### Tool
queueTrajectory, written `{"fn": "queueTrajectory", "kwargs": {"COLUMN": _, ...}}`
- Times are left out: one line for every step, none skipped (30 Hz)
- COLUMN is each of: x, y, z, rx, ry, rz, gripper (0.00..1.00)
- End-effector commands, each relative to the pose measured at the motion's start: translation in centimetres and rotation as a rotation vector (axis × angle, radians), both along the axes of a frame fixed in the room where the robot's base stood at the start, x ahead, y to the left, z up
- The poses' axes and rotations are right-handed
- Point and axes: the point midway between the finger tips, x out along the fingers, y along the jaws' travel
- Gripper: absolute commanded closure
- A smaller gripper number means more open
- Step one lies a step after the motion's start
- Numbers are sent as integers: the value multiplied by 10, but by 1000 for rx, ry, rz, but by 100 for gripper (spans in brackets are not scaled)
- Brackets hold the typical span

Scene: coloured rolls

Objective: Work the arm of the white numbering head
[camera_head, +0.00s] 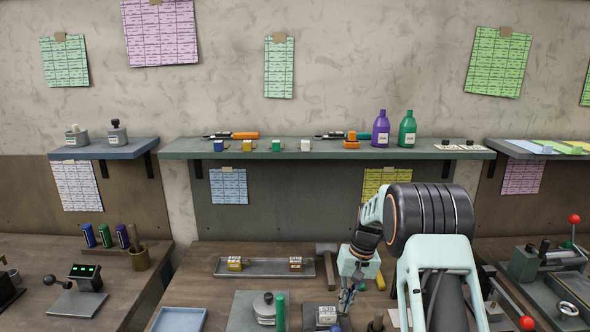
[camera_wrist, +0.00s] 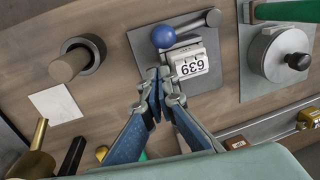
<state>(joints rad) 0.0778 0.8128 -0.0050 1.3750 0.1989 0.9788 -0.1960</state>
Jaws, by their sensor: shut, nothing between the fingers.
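The white numbering head (camera_head: 326,314) stands on a dark plate at the bottom of the head view, partly cut off. In the wrist view the head (camera_wrist: 190,64) shows a white drum reading 639, upside down. Its arm (camera_wrist: 190,26) is a grey rod ending in a blue ball (camera_wrist: 164,37). My gripper (camera_wrist: 165,73) is shut and empty, its tips beside the drum and close to the ball. I cannot tell whether they touch. In the head view my gripper (camera_head: 346,298) comes down at the head's right side, and the ball is not visible.
A grey round device (camera_head: 265,306) with a green bar (camera_head: 280,312) stands just left of the head. Behind lie a tray (camera_head: 265,274) with small boxes and a hammer (camera_head: 327,262). A wooden handle in a dark ring (camera_wrist: 78,60) stands on the other side.

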Motion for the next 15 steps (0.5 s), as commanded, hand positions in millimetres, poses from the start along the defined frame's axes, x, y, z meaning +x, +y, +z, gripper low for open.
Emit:
{"fn": "queueTrajectory", "kwargs": {"x": 0, "y": -1, "z": 2, "rx": 0, "ry": 0, "rz": 0, "gripper": 100}}
{"fn": "queueTrajectory", "kwargs": {"x": 0, "y": -1, "z": 2, "rx": -1, "ry": 0, "rz": -1, "gripper": 100}}
{"fn": "queueTrajectory", "kwargs": {"x": 0, "y": -1, "z": 2, "rx": -1, "ry": -1, "rz": -1, "gripper": 100}}
{"fn": "queueTrajectory", "kwargs": {"x": 0, "y": -1, "z": 2, "rx": -1, "ry": -1, "rz": -1, "gripper": 100}}
{"fn": "queueTrajectory", "kwargs": {"x": 0, "y": -1, "z": 2, "rx": -1, "ry": -1, "rz": -1, "gripper": 100}}
{"fn": "queueTrajectory", "kwargs": {"x": 0, "y": -1, "z": 2, "rx": -1, "ry": -1, "rz": -1, "gripper": 100}}
{"fn": "queueTrajectory", "kwargs": {"x": 0, "y": -1, "z": 2, "rx": -1, "ry": -1, "rz": -1, "gripper": 100}}
{"fn": "queueTrajectory", "kwargs": {"x": 0, "y": -1, "z": 2, "rx": -1, "ry": -2, "rz": -1, "gripper": 100}}
{"fn": "queueTrajectory", "kwargs": {"x": 1, "y": -1, "z": 2, "rx": -2, "ry": -2, "rz": -1, "gripper": 100}}
{"fn": "queueTrajectory", "kwargs": {"x": 1, "y": -2, "z": 2, "rx": -2, "ry": -2, "rz": -1, "gripper": 100}}
{"fn": "queueTrajectory", "kwargs": {"x": 1, "y": -2, "z": 2, "rx": -2, "ry": -2, "rz": -1, "gripper": 100}}
{"fn": "queueTrajectory", "kwargs": {"x": 1, "y": -2, "z": 2, "rx": -2, "ry": -2, "rz": -1, "gripper": 100}}
{"fn": "queueTrajectory", "kwargs": {"x": 1, "y": -2, "z": 2, "rx": -2, "ry": -2, "rz": -1, "gripper": 100}}
{"fn": "queueTrajectory", "kwargs": {"x": 1, "y": -2, "z": 3, "rx": -2, "ry": -2, "rz": -1, "gripper": 100}}
{"fn": "queueTrajectory", "kwargs": {"x": 1, "y": -2, "z": 5, "rx": -2, "ry": -3, "rz": -1, "gripper": 100}}
